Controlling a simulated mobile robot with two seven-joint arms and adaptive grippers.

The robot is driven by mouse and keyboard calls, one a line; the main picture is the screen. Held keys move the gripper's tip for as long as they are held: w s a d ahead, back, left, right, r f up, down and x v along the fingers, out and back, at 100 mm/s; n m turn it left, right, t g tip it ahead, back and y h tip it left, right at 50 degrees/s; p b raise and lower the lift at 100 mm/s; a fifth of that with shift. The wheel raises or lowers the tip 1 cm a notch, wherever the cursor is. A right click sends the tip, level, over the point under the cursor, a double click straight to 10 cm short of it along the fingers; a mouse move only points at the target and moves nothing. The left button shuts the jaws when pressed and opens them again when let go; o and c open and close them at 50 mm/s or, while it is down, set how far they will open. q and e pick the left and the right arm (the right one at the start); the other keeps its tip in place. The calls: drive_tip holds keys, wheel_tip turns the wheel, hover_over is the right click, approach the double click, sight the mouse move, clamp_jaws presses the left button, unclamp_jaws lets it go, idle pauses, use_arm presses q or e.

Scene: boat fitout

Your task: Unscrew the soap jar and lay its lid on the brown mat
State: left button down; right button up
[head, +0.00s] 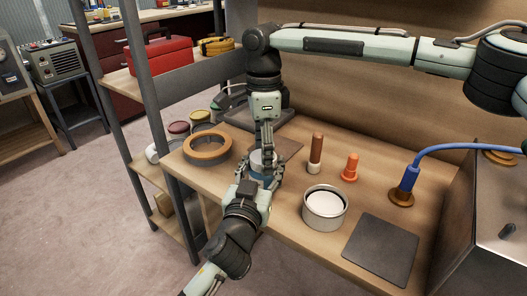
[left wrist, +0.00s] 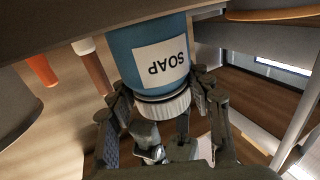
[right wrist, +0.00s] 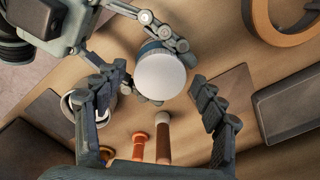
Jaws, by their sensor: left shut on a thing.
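The soap jar is blue with a white lid (right wrist: 160,76). The jar (left wrist: 155,58) shows upside down in the left wrist view, its SOAP label legible and its lid on. In the head view the jar (head: 262,166) is partly hidden between both grippers. My left gripper (head: 262,172) is shut on the jar from the near side. My right gripper (right wrist: 150,92) is open above the jar, with a finger on either side of the lid and visible gaps. The brown mat (head: 288,147) lies just behind the jar, partly hidden; it also shows in the right wrist view (right wrist: 236,82).
An orange-brown ring (head: 207,148) lies left of the jar. A dark tray (head: 240,118) lies behind. A brown-handled tool (head: 316,150), an orange piece (head: 350,166), a white pot (head: 325,205) and a grey mat (head: 380,248) stand or lie to the right.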

use_arm(q)
drive_tip(key=shift+f, duration=0.1)
use_arm(e)
wheel_tip(320, 180, up, 4)
drive_tip(key=shift+r, duration=0.2)
drive_tip(key=shift+r+m, duration=0.5)
drive_tip(key=shift+c, duration=0.4)
wheel_tip(320, 180, up, 2)
drive_tip(key=m, duration=0.3)
drive_tip(key=shift+r, duration=0.1)
drive_tip(key=shift+m, duration=0.3)
wheel_tip(320, 180, down, 8)
drive_tip(key=shift+r, duration=0.15)
drive_tip(key=shift+c, duration=0.6)
